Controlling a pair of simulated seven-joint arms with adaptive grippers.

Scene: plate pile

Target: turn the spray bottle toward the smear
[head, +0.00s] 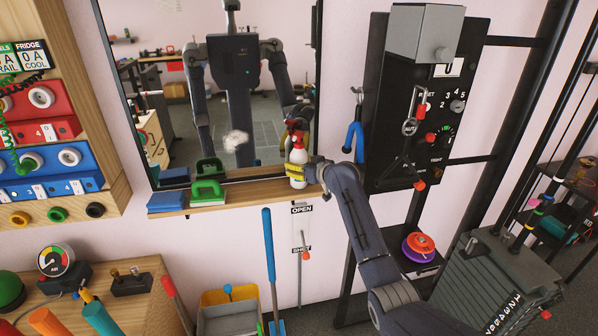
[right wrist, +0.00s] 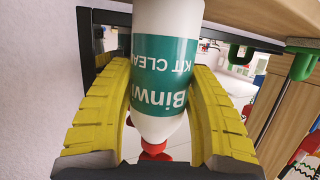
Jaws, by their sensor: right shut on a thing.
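The white spray bottle (head: 298,156) with a red head stands upright at the right end of the wooden ledge, in front of the mirror. The whitish smear (head: 235,140) is on the mirror glass, to the left of the bottle. My right gripper (head: 295,172) is shut on the bottle's body, its yellow fingers on either side. In the right wrist view the bottle (right wrist: 165,82) appears upside down between the fingers, with a teal label and red parts below. I cannot tell exactly which way the nozzle points. My left gripper shows only as a reflection, if at all.
The wooden ledge (head: 255,188) holds a green-handled tool (head: 208,190) and a blue block (head: 166,201) left of the bottle. The mirror (head: 170,110) rises behind it. A black panel with switches (head: 425,110) stands to the right. The ledge between green tool and bottle is clear.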

